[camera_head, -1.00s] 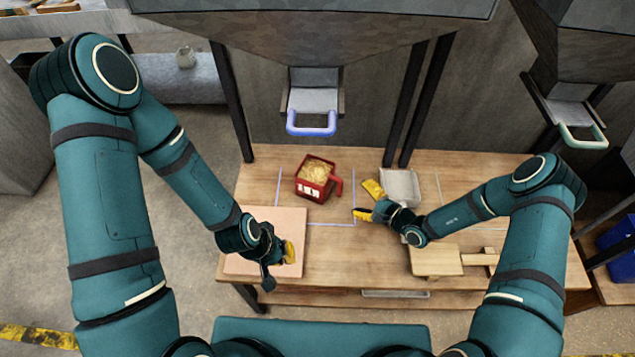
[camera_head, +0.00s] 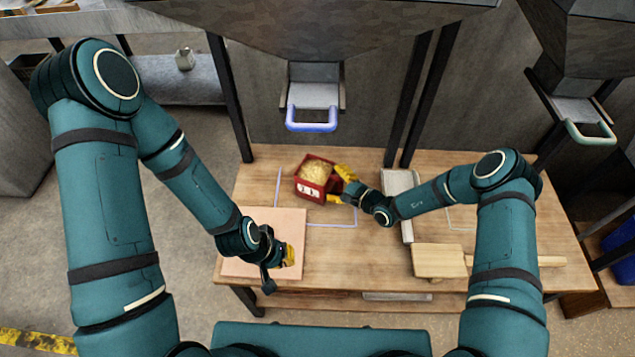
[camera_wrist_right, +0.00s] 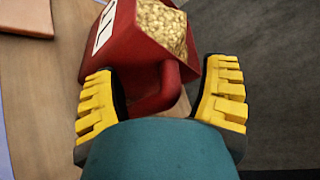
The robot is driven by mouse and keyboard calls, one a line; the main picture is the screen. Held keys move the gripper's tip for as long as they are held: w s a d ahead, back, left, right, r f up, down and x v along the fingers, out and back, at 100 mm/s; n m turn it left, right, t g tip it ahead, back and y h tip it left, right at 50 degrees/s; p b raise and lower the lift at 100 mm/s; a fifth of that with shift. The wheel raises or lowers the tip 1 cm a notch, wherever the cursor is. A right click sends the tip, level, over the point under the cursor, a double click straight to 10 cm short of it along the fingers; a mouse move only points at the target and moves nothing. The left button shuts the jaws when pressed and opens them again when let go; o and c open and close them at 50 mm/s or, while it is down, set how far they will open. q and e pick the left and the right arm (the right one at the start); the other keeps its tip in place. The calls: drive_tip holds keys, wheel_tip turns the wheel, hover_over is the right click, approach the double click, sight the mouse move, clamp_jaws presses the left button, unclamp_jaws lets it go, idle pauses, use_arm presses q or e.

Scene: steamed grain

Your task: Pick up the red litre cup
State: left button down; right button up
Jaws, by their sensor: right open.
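The red litre cup (camera_head: 311,190) stands upright on the wooden table, full of pale grain, with a white label on its front. In the right wrist view the cup (camera_wrist_right: 128,55) is tilted in the picture and its red handle (camera_wrist_right: 163,92) lies between my yellow fingers. My right gripper (camera_head: 342,184) is open at the cup's right side, with its fingers (camera_wrist_right: 162,95) on either side of the handle. Whether they touch it I cannot tell. My left gripper (camera_head: 287,256) is over the pinkish board at the left; its finger opening is hard to see.
The pinkish board (camera_head: 240,262) lies at the table's left. A chute with a blue handle (camera_head: 311,126) hangs behind the cup.

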drive_tip(key=shift+s, duration=0.1)
clamp_jaws()
drive_tip(key=shift+r, duration=0.1)
